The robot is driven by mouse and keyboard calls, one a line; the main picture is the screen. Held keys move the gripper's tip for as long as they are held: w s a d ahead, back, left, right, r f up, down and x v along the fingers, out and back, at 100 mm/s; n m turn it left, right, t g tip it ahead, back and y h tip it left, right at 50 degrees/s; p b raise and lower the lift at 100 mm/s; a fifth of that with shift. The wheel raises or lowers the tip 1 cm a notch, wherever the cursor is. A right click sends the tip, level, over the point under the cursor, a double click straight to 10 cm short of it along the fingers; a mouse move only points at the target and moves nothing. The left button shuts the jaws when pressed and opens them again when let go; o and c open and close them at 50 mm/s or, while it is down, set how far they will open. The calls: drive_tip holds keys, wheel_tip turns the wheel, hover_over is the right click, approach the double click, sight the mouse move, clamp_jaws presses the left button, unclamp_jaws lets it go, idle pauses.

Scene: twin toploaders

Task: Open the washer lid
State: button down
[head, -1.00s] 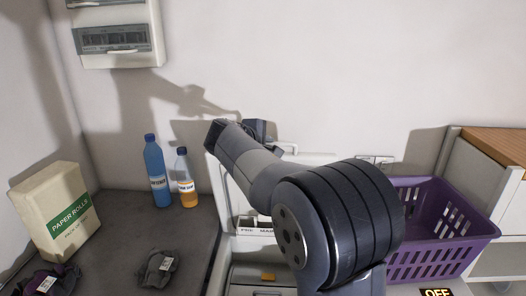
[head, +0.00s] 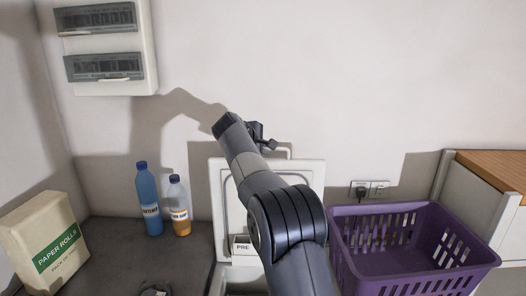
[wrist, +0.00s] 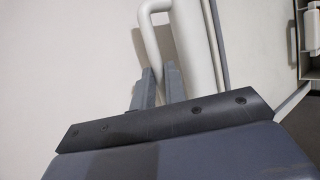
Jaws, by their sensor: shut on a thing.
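The washer lid (head: 309,172) is a white panel with an inner rim, standing raised and near upright against the back wall in the head view. Its pale edge also shows in the wrist view (wrist: 193,45). The white bar handle (head: 290,150) is at the lid's top edge; in the wrist view the handle (wrist: 148,28) runs down between the fingers. My gripper (head: 268,143) is at the top of the lid, and in the wrist view its fingers (wrist: 160,88) are shut on the handle. My arm hides the middle of the lid and most of the washer opening.
A purple basket (head: 408,258) stands right of the lid, below a wall socket (head: 370,189). Blue (head: 149,200) and orange (head: 179,208) bottles and a paper rolls pack (head: 46,245) stand on the dark counter (head: 190,248) at left. A wall panel (head: 105,45) hangs above.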

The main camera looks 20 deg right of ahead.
drive_tip(key=shift+w+d+r, duration=0.15)
drive_tip(key=shift+w+r, duration=0.25)
drive_tip(key=shift+w, duration=0.05)
drive_tip(key=shift+r, duration=0.1)
drive_tip(key=c, duration=1.5)
unclamp_jaws()
drive_tip(key=shift+s, duration=0.1)
drive_tip(key=shift+c, duration=0.2)
drive_tip(key=shift+o, duration=0.4)
drive_tip(key=shift+f, duration=0.25)
drive_tip(key=b+v, duration=0.2)
drive_tip(key=v, duration=0.8)
drive_tip(key=shift+s+a, duration=0.25)
drive_tip(key=shift+a, duration=0.05)
drive_tip(key=shift+r, duration=0.15)
